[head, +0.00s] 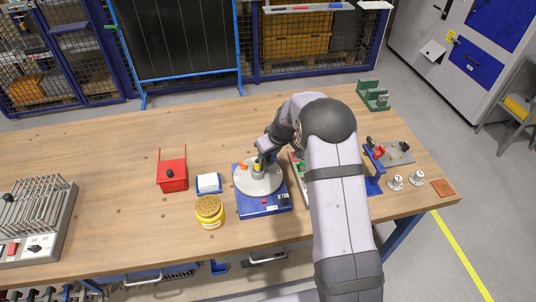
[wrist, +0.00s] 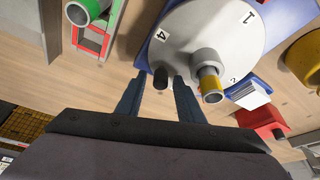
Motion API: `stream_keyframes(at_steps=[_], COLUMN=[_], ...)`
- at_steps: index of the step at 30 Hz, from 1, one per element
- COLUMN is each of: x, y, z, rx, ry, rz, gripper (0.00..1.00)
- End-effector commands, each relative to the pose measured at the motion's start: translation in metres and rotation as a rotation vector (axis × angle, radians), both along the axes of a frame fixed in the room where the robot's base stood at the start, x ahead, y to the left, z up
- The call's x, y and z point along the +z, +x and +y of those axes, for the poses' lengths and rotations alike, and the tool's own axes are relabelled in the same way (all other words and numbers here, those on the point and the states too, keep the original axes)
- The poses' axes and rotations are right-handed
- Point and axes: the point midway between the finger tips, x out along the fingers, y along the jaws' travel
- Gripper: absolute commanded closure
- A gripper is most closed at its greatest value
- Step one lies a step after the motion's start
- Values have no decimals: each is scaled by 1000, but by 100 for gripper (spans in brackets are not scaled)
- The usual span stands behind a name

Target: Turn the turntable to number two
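The turntable is a light grey disc (head: 250,186) on a blue base (head: 264,204), near the table's middle. In the wrist view its disc (wrist: 215,25) shows the numbers 4, 1 and 2. A grey hub with a yellow-banded end (wrist: 208,75) stands up from it. A black peg (wrist: 160,77) stands at the disc's edge, near number 4. My gripper (wrist: 160,80) is open, with one finger on either side of the black peg; gaps seem to show between them. In the head view my gripper (head: 264,155) is at the disc's far side, partly hiding it.
A red bin (head: 172,178), a blue tray with a white block (head: 208,184) and a yellow round container (head: 209,210) stand left of the turntable. A red-and-green fixture (wrist: 92,35) is close on its other side. The table's left middle is clear.

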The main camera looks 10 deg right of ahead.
Motion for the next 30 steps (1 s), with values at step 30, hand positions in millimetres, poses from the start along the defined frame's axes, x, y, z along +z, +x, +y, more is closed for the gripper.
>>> stream_keyframes(at_steps=[30], x=[-3], y=[8], z=[9], rx=[179], ry=[0], rz=[-2], gripper=[100])
